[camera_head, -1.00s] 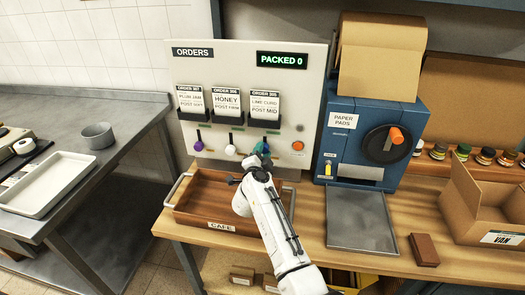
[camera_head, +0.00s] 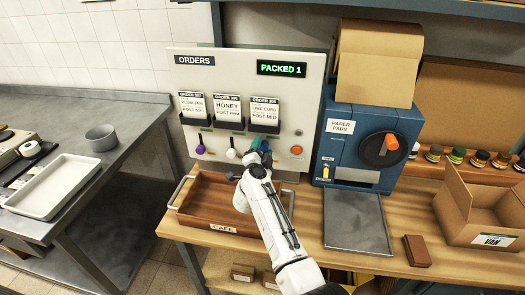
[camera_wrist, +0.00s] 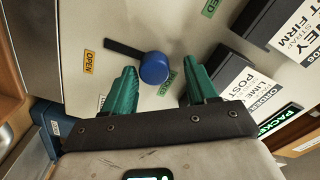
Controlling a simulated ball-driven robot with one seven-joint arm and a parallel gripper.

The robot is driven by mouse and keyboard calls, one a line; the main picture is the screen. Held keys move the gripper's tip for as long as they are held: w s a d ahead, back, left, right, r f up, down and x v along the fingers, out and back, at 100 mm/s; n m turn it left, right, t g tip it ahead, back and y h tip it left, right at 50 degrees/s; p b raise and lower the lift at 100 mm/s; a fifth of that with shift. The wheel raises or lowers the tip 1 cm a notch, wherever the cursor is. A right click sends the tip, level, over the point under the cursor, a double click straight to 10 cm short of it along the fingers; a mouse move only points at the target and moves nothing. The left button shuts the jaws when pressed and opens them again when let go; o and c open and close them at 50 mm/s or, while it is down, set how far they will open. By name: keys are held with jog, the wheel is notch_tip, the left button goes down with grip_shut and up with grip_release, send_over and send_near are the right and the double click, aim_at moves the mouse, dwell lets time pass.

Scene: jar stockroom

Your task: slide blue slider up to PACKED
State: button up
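The blue slider knob (camera_wrist: 153,68) shows in the wrist view at one end of its black slot (camera_wrist: 122,48). This is the end away from the yellow OPEN label (camera_wrist: 88,62) and beside a green label partly hidden by the knob. My gripper (camera_wrist: 160,72) has its two teal fingers apart, one on each side of the knob, with visible gaps. In the head view my gripper (camera_head: 258,150) is at the panel below the right order card (camera_head: 264,112) and largely hides the blue slider. The display (camera_head: 282,69) reads PACKED 1.
A purple knob (camera_head: 200,149) and a white knob (camera_head: 231,153) sit left of my gripper on the panel. An orange button (camera_head: 296,150) is to the right. A wooden CAFE tray (camera_head: 223,228) lies below my arm. The blue paper pads machine (camera_head: 340,155) stands right.

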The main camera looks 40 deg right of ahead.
jog(key=shift+f, duration=0.1)
jog(key=shift+s+a, duration=0.15)
jog(key=p+v, duration=0.1)
jog(key=v, duration=0.9)
jog(key=shift+s+a, duration=0.15)
